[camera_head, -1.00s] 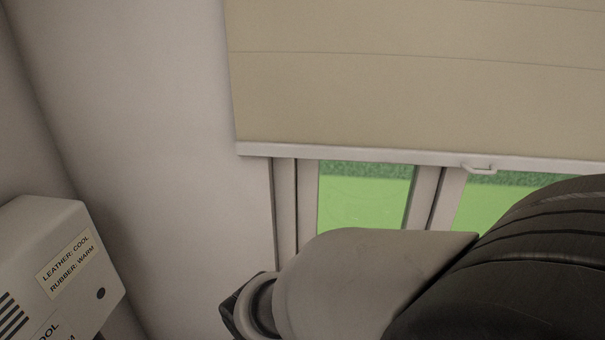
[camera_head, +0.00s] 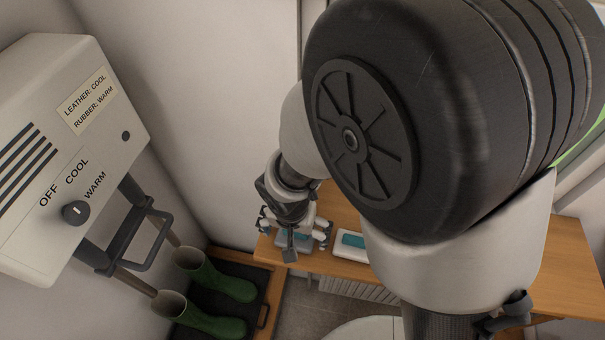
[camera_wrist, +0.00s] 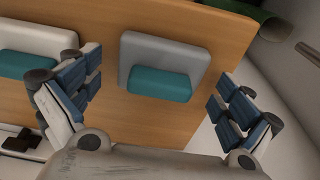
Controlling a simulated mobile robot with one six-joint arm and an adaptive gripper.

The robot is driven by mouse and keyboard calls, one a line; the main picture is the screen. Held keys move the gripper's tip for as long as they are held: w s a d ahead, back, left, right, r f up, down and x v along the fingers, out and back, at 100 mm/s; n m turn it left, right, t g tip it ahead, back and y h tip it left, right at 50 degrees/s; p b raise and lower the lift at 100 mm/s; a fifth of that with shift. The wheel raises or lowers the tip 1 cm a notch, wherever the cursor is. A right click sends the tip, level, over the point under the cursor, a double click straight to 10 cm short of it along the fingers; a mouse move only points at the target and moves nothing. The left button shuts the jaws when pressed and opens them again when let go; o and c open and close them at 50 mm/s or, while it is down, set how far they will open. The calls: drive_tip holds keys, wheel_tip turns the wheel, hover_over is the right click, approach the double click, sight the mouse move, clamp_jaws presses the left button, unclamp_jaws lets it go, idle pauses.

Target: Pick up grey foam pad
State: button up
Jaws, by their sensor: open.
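A grey pad (camera_wrist: 165,50) lies on the wooden bench (camera_head: 555,240) near its left end in the head view. A teal block (camera_wrist: 160,83) sits on the pad in the wrist view, along its side nearer my gripper. My gripper (camera_wrist: 157,87) is open and empty, with its fingers spread to either side of the pad. In the head view my gripper (camera_head: 293,232) is over the bench's left end and partly hides the pad. I cannot tell the exact height of the fingers above the bench.
A white tray-like piece (camera_wrist: 50,40) with another teal block (camera_wrist: 28,65) lies left of the pad in the wrist view. Green boots (camera_head: 215,320) stand on a dark tray (camera_head: 245,268) beside the bench. A wall-mounted dryer box (camera_head: 75,130) is at the left.

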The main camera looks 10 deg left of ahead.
drive_tip(key=shift+r, duration=0.1)
drive_tip(key=shift+c, duration=0.5)
drive_tip(key=c, duration=1)
drive_tip(key=shift+c, duration=0.2)
wheel_tip(320, 180, up, 20)
drive_tip(key=p, duration=0.6)
